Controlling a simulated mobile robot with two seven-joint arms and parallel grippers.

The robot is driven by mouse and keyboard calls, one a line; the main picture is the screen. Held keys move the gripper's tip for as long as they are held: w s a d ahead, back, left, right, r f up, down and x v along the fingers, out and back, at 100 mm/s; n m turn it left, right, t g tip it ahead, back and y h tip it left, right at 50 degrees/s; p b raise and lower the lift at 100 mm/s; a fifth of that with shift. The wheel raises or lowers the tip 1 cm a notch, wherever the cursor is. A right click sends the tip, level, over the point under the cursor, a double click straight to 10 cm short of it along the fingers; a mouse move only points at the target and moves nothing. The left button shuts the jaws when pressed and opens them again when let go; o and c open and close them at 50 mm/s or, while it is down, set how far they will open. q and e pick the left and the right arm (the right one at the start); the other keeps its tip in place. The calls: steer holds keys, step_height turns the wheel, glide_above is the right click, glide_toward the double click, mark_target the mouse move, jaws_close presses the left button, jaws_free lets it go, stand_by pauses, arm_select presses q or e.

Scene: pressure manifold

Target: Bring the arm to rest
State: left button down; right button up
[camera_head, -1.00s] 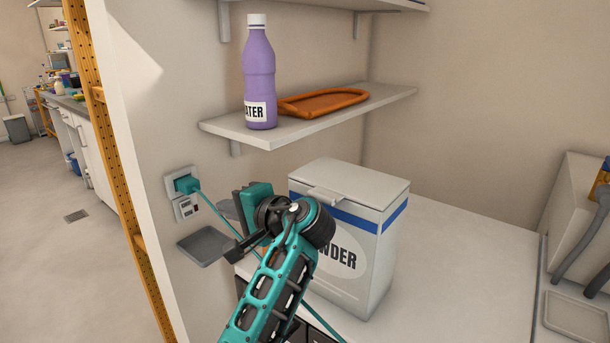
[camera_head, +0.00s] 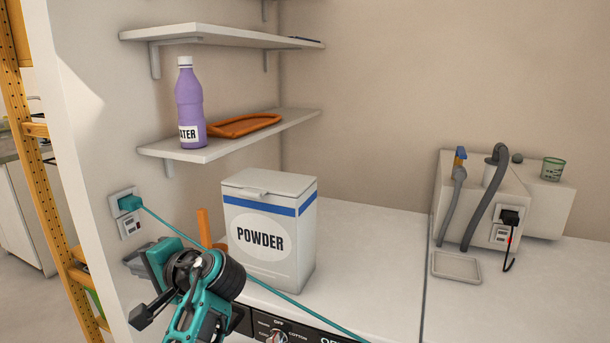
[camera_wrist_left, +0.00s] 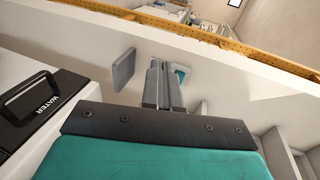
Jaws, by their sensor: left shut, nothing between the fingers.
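My left arm, teal and black, comes in at the bottom left of the head view. Its gripper (camera_head: 138,258) points toward the left wall and is partly hidden by its own wrist. In the left wrist view the two grey fingers (camera_wrist_left: 163,80) are together, with nothing between them. They are close to a grey wall tray (camera_wrist_left: 123,69); contact cannot be told. My right gripper is not in view.
A teal plug (camera_head: 130,203) sits in the wall socket, its cable crossing the counter front. A powder box (camera_head: 270,270) stands on the counter (camera_head: 370,255). A purple bottle (camera_head: 190,105) and orange tray (camera_head: 240,126) are on the shelf. The counter's middle is clear.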

arm_select(q)
steer(key=s+d+f+m+t+h, duration=0.1)
steer(key=s+f+h, duration=0.15)
steer(key=f, duration=0.45)
steer(key=s+d+f+m+t+h, duration=0.1)
steer(key=d+f+h, duration=0.15)
steer(key=f, duration=0.45)
steer(key=s+d+f+t+h, duration=0.1)
steer(key=s+f+h, duration=0.15)
steer(key=f, duration=0.45)
steer(key=s+d+f+n+h, duration=0.2)
steer(key=s+d+f+h, duration=0.1)
steer(key=s, duration=0.5)
steer(key=s+d+f+n+t+h, duration=0.1)
steer(key=s+d+f+n+h, duration=0.1)
steer(key=s, duration=0.6)
step_height(320, 180, down, 2)
steer(key=d+h, duration=0.1)
steer(key=h, duration=0.2)
steer(key=shift+s+f, duration=0.15)
steer(key=shift+s, duration=0.05)
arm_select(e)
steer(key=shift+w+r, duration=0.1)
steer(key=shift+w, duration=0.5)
